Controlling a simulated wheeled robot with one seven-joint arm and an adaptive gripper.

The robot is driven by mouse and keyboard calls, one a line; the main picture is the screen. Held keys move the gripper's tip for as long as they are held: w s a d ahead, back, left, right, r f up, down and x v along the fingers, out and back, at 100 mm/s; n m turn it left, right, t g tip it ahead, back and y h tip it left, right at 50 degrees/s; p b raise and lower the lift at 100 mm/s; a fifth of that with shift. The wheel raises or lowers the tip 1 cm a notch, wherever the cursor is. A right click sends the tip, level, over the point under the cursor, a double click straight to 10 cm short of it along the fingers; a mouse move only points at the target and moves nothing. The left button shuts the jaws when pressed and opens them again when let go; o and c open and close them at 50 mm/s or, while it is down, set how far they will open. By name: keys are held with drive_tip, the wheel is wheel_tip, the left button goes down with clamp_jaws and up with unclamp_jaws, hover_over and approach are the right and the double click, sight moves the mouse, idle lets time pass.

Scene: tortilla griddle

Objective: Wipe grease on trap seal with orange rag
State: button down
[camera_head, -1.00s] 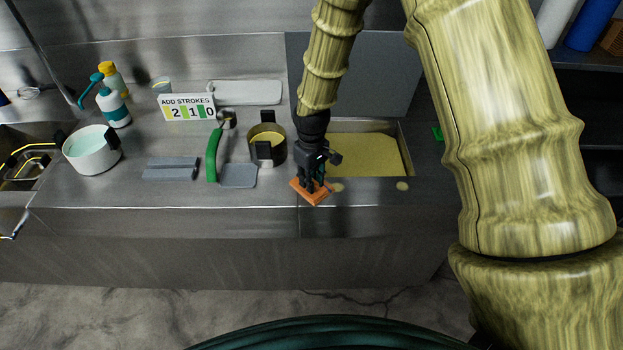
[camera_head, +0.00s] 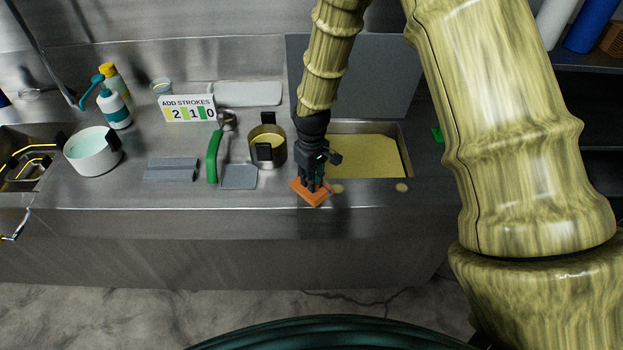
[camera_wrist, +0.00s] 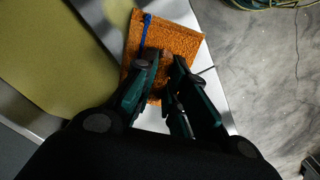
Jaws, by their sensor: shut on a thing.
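The orange rag (camera_head: 311,194) lies flat at the front rim of the grease trap, near the counter's front edge. My gripper (camera_head: 313,186) points down and is shut on the rag. In the wrist view the rag (camera_wrist: 178,42) shows its rough texture and a blue loop at one side, with my fingertips (camera_wrist: 167,62) pinching its middle. The trap (camera_head: 365,153) is an open basin of yellowish grease right behind my gripper. Two yellow grease spots show on its front rim, one (camera_head: 337,188) beside the rag and one (camera_head: 402,187) further right. Any grease under the rag is hidden.
A pot with yellow contents (camera_head: 267,146) stands left of my gripper. Further left are a green-handled scraper (camera_head: 213,155), grey blocks (camera_head: 171,169), a white pot (camera_head: 92,150), bottles and a sign (camera_head: 187,107) reading "ADD STROKES 2 1 0". The raised lid (camera_head: 400,75) stands behind the trap.

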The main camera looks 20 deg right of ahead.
sight(328, 187)
idle(0.3)
drive_tip(key=shift+s+d+f+p, duration=0.15)
drive_tip(key=shift+s+d, duration=0.25)
drive_tip(key=shift+d, duration=0.75)
drive_tip(key=shift+s+d+p, duration=0.2)
drive_tip(key=shift+s+d, duration=0.15)
drive_tip(key=shift+d, duration=0.8)
drive_tip(key=shift+s, duration=0.1)
drive_tip(key=shift+a, duration=0.1)
drive_tip(key=c, duration=1.7)
unclamp_jaws()
drive_tip(key=shift+f, duration=0.1)
drive_tip(key=shift+w, duration=0.2)
drive_tip(key=shift+r+p, duration=0.45)
drive_tip(key=shift+r, duration=0.05)
